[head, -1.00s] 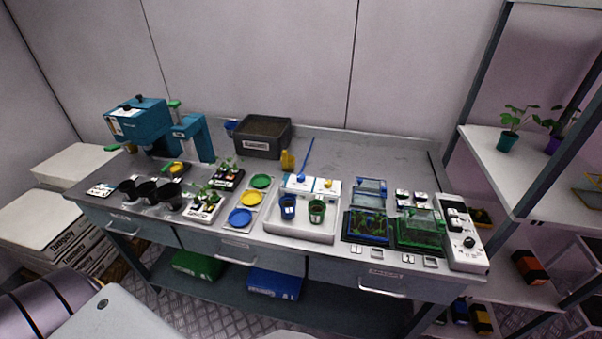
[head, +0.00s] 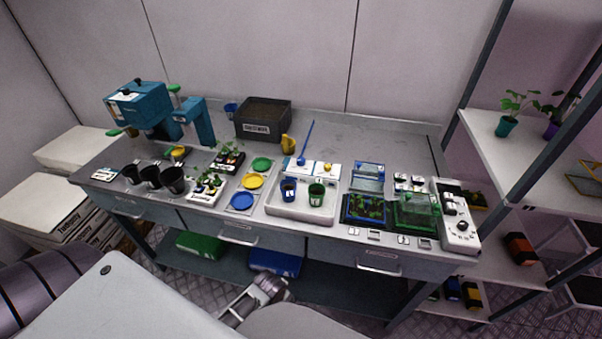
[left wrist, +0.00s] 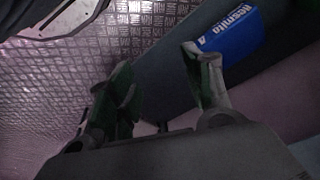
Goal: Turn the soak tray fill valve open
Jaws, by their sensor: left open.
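The white soak tray (head: 275,208) stands on the bench, with a blue cup (head: 288,189) and a green cup (head: 316,195) in it. Two white boxes stand at its back edge, one with a blue knob (head: 301,161) and one with a yellow knob (head: 327,168). I cannot tell from their labels which is the fill valve. My left gripper (left wrist: 165,85) is open and empty in the left wrist view, its fingers spread over the floor and lower shelf, away from the tray. A grey arm part of mine shows low in the head view. My right gripper is not seen.
A blue bag (head: 275,262) and a green bag (head: 200,245) lie on the lower shelf; the blue bag also shows in the left wrist view (left wrist: 232,30). A blue stick (head: 305,138) rises behind the tray. Seedling trays (head: 366,208) stand to its right. The bench's back right is clear.

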